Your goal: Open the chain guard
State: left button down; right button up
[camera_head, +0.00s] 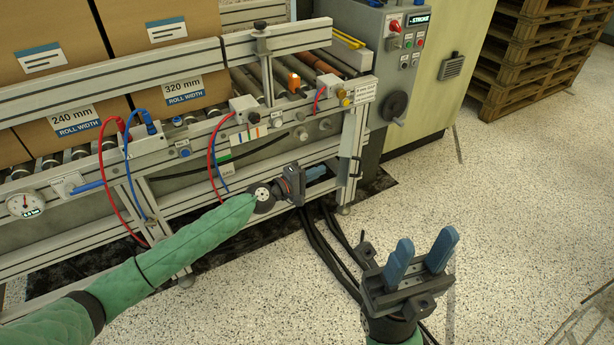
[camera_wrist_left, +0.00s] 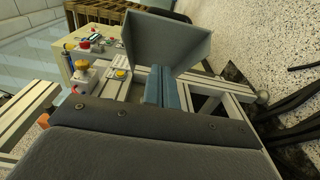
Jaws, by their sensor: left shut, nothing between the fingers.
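A grey plate with a folded edge, which looks like the chain guard (camera_wrist_left: 165,42), stands just beyond my left fingertips in the left wrist view. In the head view it seems to be the grey panel (camera_head: 341,172) at the conveyor's right end. I cannot tell how far it is open. My left gripper (camera_head: 317,172) is shut and empty, pointing right at that end. Its blue fingers (camera_wrist_left: 162,86) are close to the plate; I cannot tell whether they touch it. My right gripper (camera_head: 421,258) is open and empty, over the floor at the lower right.
The conveyor frame (camera_head: 120,178) carries cardboard boxes (camera_head: 55,45), with red and blue hoses on its front. A control cabinet (camera_head: 440,70) stands behind its right end. Black cables (camera_head: 330,262) run along the floor. Pallets (camera_head: 535,55) are stacked at back right. The right floor is mostly clear.

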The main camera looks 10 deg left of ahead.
aim_at(337, 185)
pick_arm(q)
jog(key=d, duration=0.2)
jog(key=w+d+p, duration=0.1)
jog(key=d, duration=0.3)
jog(key=shift+w, duration=0.35)
jog(key=shift+d, duration=0.15)
jog(key=shift+s+p, duration=0.1)
jog(key=shift+p, duration=0.35)
